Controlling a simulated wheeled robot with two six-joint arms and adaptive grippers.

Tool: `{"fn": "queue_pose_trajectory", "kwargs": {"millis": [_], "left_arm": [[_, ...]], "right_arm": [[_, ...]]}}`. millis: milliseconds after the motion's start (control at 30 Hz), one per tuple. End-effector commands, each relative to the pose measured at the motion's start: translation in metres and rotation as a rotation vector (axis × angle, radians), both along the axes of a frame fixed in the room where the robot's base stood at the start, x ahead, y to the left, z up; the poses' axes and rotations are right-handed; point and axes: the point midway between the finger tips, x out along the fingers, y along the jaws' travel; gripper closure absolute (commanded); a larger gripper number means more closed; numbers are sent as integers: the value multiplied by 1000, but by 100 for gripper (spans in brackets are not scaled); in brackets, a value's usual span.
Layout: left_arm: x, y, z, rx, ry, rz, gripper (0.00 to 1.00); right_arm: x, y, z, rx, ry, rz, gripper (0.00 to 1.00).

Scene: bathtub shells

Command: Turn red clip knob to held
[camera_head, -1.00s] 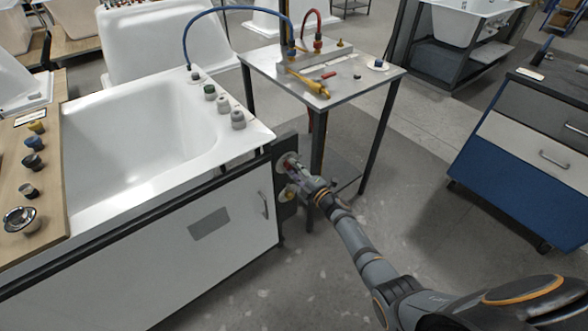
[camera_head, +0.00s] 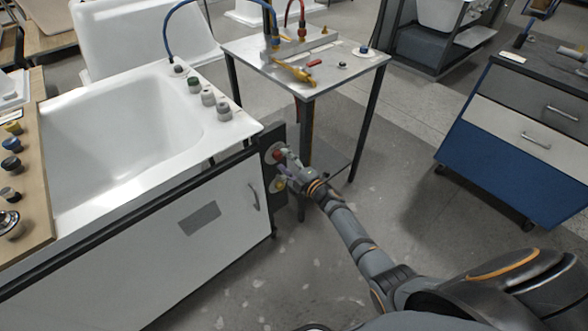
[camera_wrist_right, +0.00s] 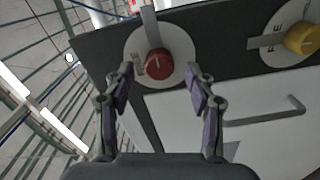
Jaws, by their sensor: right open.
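The red clip knob (camera_head: 277,153) is on the dark panel (camera_head: 266,170) at the right end of the bathtub's front. In the right wrist view the red knob (camera_wrist_right: 158,63) sits on a pale round dial (camera_wrist_right: 183,55) with a grey bar extending toward the top of the picture. No grip on the knob shows. In the head view the right gripper (camera_head: 287,163) is at the panel. My left gripper is out of view.
A yellow knob (camera_wrist_right: 303,38) on a similar dial is beside the red one. A small metal table (camera_head: 330,72) with hoses and tools stands behind.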

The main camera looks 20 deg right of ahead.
Motion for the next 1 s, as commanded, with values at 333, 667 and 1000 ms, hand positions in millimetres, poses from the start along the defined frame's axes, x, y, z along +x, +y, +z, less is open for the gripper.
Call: {"fn": "queue_pose_trajectory", "kwargs": {"millis": [333, 667, 1000], "left_arm": [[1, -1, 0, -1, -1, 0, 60], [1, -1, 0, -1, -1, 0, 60], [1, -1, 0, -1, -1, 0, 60]], "right_arm": [[-78, -28, -2, -1, 3, 2, 44], [-100, -36, 0, 1, 1, 1, 44], [-100, -36, 0, 2, 1, 1, 44]]}}
